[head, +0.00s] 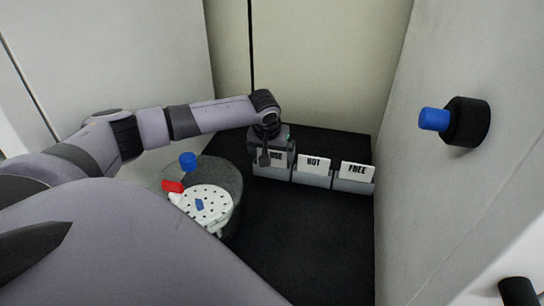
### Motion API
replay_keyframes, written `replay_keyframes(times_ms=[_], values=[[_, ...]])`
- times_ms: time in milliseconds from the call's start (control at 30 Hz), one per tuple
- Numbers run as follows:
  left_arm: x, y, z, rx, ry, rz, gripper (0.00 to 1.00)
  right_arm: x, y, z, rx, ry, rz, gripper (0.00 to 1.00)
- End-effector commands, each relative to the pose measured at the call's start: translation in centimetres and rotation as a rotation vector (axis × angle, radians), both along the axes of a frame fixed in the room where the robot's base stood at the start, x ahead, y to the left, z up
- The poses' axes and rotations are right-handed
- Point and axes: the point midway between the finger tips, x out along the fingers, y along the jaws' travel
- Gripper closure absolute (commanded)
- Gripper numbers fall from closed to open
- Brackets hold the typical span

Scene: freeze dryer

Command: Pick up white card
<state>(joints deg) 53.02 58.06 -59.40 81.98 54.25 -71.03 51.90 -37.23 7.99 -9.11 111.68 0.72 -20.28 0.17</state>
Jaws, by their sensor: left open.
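Three white cards stand upright in grey holders at the back of the black surface. The right card (356,170) reads "FREE" and the middle card (314,164) reads "HOT". The left card (279,159) is partly hidden by my left gripper, so only the end of its word shows. My left gripper (266,160) points down at the left card, with its fingers in front of the card's left part. It is open; I cannot tell whether it touches the card. My right gripper is not in view.
A round grey vessel (229,176) with a white perforated disc (211,211) stands left of centre, with red and blue knobs. A black knob with a blue end (434,119) sticks out of the right wall. The black surface (306,235) in front of the holders is clear.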

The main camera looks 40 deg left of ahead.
Motion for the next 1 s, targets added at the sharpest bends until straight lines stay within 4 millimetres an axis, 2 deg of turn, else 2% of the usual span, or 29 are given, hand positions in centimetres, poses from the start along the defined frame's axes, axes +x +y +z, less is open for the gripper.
replay_keyframes(times_ms=[233,333,367,767,867,1000], values=[[0.1,0.0,-0.1,0.0,0.0,0.0,0.0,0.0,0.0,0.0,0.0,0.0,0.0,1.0],[0.1,0.0,-0.1,0.0,0.0,0.0,0.33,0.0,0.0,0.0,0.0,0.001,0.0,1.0],[0.1,0.0,-0.1,0.0,0.0,0.0,0.39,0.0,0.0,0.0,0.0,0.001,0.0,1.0],[0.1,0.0,0.4,-0.001,-0.002,0.001,0.39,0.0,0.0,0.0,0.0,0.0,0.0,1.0],[0.1,0.0,1.3,-0.001,-0.002,0.001,0.39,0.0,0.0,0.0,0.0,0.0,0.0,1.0],[0.1,0.0,3.5,-0.002,-0.004,0.001,0.39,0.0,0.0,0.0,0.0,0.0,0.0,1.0]])
